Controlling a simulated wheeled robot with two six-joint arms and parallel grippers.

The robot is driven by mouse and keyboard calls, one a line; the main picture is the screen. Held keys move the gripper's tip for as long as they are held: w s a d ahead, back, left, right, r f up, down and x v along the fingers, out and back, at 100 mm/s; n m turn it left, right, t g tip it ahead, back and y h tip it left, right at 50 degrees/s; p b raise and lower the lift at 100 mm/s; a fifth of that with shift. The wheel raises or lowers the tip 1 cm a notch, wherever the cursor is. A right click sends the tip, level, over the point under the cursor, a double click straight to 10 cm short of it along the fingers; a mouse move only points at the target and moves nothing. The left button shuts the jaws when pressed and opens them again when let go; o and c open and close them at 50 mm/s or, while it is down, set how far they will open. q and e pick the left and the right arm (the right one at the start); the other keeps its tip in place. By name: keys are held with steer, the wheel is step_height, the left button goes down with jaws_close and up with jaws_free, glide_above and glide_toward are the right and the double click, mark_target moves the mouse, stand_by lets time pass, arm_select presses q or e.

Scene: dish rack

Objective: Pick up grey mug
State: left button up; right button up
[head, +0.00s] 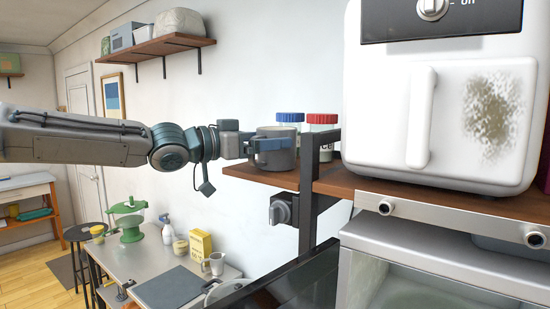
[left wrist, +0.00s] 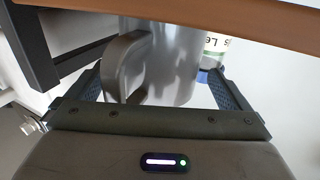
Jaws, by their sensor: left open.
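The grey mug (head: 280,160) stands on the wooden shelf (head: 262,176), near its left end. My left gripper (head: 268,144) is at the mug, with one blue-grey finger across the mug's near side. In the left wrist view the mug (left wrist: 172,65) is between the two spread fingers of my left gripper (left wrist: 157,75), with gaps beside it. Its handle (left wrist: 122,65) is inside the left finger. The far finger is hidden in the head view. My right gripper is not in view.
A blue-lidded jar (head: 290,119) and a red-lidded jar (head: 322,121) stand close behind the mug. A dark upright post (head: 307,185) and a white appliance (head: 440,110) are to the right. A lower table (head: 150,262) is below left.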

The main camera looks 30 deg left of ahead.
arm_select(q)
steer(key=shift+c, duration=0.9)
steer(key=c, duration=1.3)
steer(key=shift+w+r, duration=0.1)
steer(key=shift+r, duration=0.1)
steer(key=shift+c, duration=0.2)
